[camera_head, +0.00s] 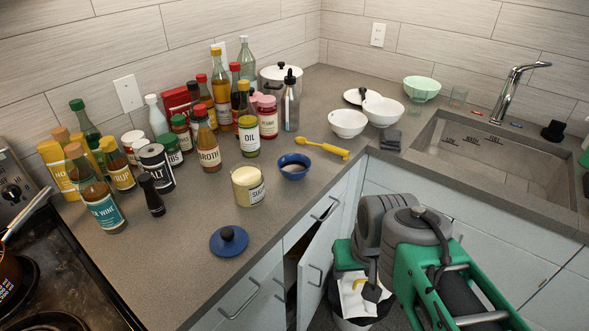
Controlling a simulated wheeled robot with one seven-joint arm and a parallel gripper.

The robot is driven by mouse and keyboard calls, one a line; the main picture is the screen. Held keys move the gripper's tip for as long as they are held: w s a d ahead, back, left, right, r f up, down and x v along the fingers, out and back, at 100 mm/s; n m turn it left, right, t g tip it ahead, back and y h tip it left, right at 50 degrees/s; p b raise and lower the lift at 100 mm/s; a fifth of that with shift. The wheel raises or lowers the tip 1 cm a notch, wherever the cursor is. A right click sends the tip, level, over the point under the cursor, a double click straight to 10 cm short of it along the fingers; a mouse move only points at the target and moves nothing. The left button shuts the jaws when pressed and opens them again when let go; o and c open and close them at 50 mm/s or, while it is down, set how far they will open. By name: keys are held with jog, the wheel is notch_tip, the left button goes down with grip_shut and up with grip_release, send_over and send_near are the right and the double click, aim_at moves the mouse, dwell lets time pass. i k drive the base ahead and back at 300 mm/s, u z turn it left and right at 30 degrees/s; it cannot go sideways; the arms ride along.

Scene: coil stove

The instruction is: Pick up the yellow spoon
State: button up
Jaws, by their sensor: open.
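The yellow spoon (323,148) lies flat on the grey counter, between the blue bowl and the white bowls. Its rounded end points left and its thicker end points right, near the counter's inner corner edge. Nothing covers it. My gripper (372,291) hangs low at the bottom right, below the counter top and in front of the cabinets, well apart from the spoon. Only a dark finger-like part of it shows clearly; my grey and green arm hides much of the rest. It is open and I see nothing held.
A small blue bowl (293,166) and the sugar jar (248,185) stand left of the spoon. White bowls (348,122) stand behind it to the right. Several bottles crowd the back left. A cabinet door (318,262) stands open below. The sink (480,155) is at right.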

aim_at(345, 153)
jog(key=k, duration=0.5)
jog(key=z, duration=1.05)
jog(key=i, duration=1.1)
jog(key=u, duration=2.55)
jog(key=i, duration=0.5)
jog(key=z, duration=0.05)
